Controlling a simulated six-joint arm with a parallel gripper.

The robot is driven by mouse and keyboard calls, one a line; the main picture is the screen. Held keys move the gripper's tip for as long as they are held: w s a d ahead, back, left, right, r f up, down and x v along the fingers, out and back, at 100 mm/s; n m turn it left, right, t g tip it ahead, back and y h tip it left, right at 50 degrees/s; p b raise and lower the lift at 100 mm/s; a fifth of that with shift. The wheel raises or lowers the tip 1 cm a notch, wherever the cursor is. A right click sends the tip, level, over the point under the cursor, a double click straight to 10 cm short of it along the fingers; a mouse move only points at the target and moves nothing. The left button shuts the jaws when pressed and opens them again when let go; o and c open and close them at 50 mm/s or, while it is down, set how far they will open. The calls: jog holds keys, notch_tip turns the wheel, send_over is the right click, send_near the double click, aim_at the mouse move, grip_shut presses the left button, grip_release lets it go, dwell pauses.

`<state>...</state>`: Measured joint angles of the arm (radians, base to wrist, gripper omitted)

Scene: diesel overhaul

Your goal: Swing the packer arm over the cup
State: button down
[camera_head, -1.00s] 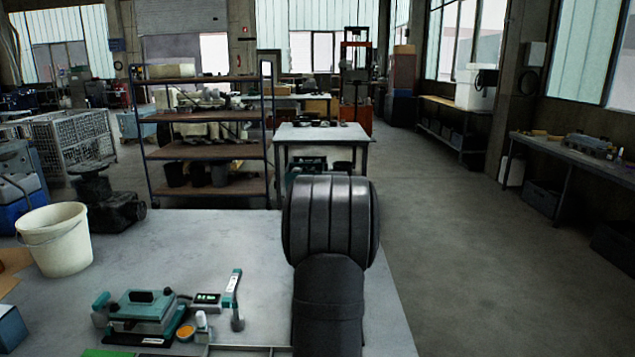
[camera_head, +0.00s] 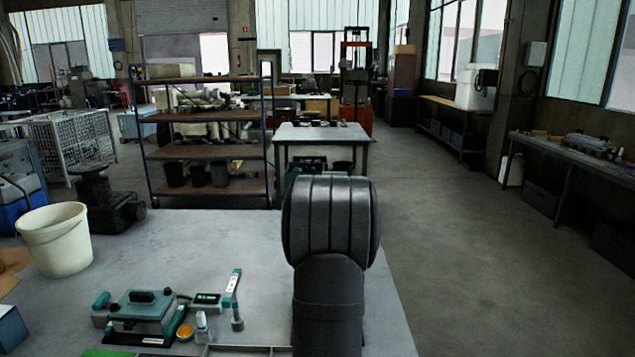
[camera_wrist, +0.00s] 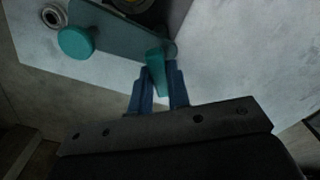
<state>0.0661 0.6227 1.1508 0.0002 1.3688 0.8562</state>
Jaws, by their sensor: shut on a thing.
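In the wrist view, my gripper (camera_wrist: 158,88) has its two blue fingers on either side of a teal handle (camera_wrist: 154,70) and is shut on it. The handle is at one end of a dark grey flat arm (camera_wrist: 115,28), which looks like the packer arm. My gripper is out of sight in the head view.
In the head view, a teal bench device (camera_head: 145,312), an orange-topped small pot (camera_head: 185,332), a small bottle (camera_head: 202,325) and a teal-and-white upright tool (camera_head: 232,295) stand on the pale table (camera_head: 215,245). A white bucket (camera_head: 57,240) is at left. The table's middle is clear.

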jog(key=m, duration=0.4)
jog(key=shift+m, duration=0.3)
jog(key=m, duration=0.2)
jog(key=shift+m, duration=0.3)
jog(key=c, duration=1.4)
grip_release()
jog(key=shift+o, duration=0.2)
